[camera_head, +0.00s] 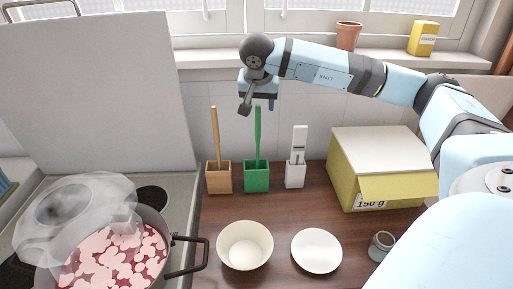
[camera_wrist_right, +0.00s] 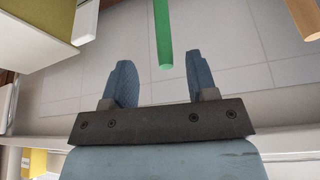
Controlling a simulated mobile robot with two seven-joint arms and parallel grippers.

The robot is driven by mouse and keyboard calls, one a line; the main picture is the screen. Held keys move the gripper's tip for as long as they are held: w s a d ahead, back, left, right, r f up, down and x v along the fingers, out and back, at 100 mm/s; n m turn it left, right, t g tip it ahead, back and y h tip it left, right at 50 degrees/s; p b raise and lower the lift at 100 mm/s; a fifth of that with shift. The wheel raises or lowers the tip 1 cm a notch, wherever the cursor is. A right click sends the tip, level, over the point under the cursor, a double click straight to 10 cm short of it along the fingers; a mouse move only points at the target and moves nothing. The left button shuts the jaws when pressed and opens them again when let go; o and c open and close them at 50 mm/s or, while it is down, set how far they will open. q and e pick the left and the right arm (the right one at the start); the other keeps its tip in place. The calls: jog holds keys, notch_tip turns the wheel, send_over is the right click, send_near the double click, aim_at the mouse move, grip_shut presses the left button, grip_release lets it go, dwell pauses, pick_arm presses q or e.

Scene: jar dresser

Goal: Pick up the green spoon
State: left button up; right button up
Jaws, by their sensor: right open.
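The green spoon (camera_head: 258,135) stands upright in a green square holder (camera_head: 257,179) on the dark wooden counter. Its handle (camera_wrist_right: 163,35) also shows in the right wrist view, its end beyond and between the two fingertips. My right gripper (camera_head: 257,104) is open and empty, just above the top of the green handle, fingers pointing down in the head view. In the right wrist view the two blue fingers (camera_wrist_right: 159,72) are apart with nothing between them. My left gripper is not in view.
A wooden spoon (camera_head: 214,135) in a wooden holder stands left, and a white utensil (camera_head: 299,143) in a white holder right. A yellow box (camera_head: 384,148) is farther right. A bowl (camera_head: 245,258), plate (camera_head: 317,262) and pot (camera_head: 165,262) are in front.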

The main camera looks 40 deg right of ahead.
aim_at(258, 115)
jog(key=shift+a+p+x, duration=0.15)
jog(key=shift+a+x, duration=0.05)
jog(key=shift+x, duration=1.15)
jog(key=shift+a+p+x, duration=0.15)
jog(key=shift+a+x, duration=0.05)
jog(key=shift+x, duration=1.2)
grip_shut()
